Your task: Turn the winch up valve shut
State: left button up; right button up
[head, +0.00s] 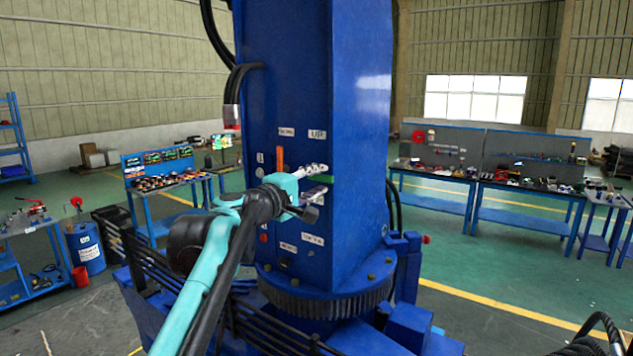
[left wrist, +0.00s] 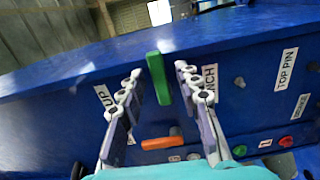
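The crane's blue column (head: 325,90) carries a panel of valves and labels. A green valve handle (left wrist: 158,78) lies between the "UP" label (left wrist: 104,97) and the partly hidden "WINCH" label (left wrist: 210,80) in the left wrist view. In the head view the green handle (head: 322,179) is partly covered by my left gripper (head: 316,182). The gripper is open, with one finger on each side of the green handle and a gap visible on both sides. An orange handle (left wrist: 161,143) is close by, and it also shows in the head view (head: 280,158). My right gripper is not seen.
Other knobs and a "TOP PIN" label (left wrist: 286,69) are on the same panel. A black railing (head: 125,240) stands at the left. Workbenches (head: 480,185) with tools stand farther back on the right. A blue drum (head: 84,250) stands at left.

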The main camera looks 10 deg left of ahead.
pick_arm(q)
jog(key=v, duration=1.2)
dwell(0.4)
